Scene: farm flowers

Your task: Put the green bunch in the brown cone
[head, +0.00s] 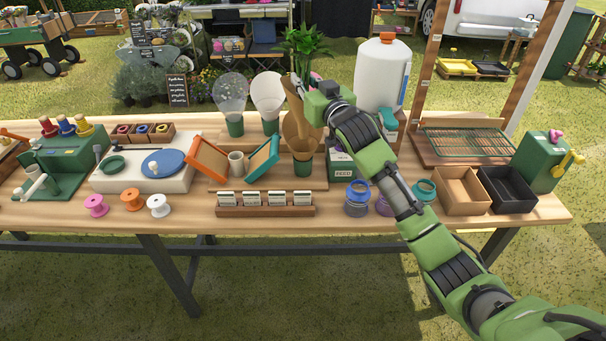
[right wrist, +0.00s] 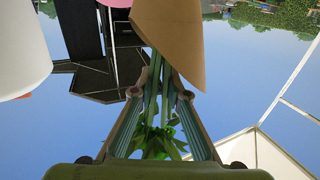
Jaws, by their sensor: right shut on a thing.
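The green bunch (head: 304,42), a spray of dark green leaves, stands up above my right gripper (head: 301,88). In the right wrist view its stems (right wrist: 154,92) run between the fingers, and its leaves (right wrist: 160,145) show below them. My right gripper (right wrist: 155,100) is shut on the bunch. The gripper hides part of the rim; I cannot tell whether the stems are inside. My left gripper is not in view.
A white cone (head: 268,93) and a clear cone (head: 230,92) stand left of the brown one. A white jug (head: 381,75) stands close on the right.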

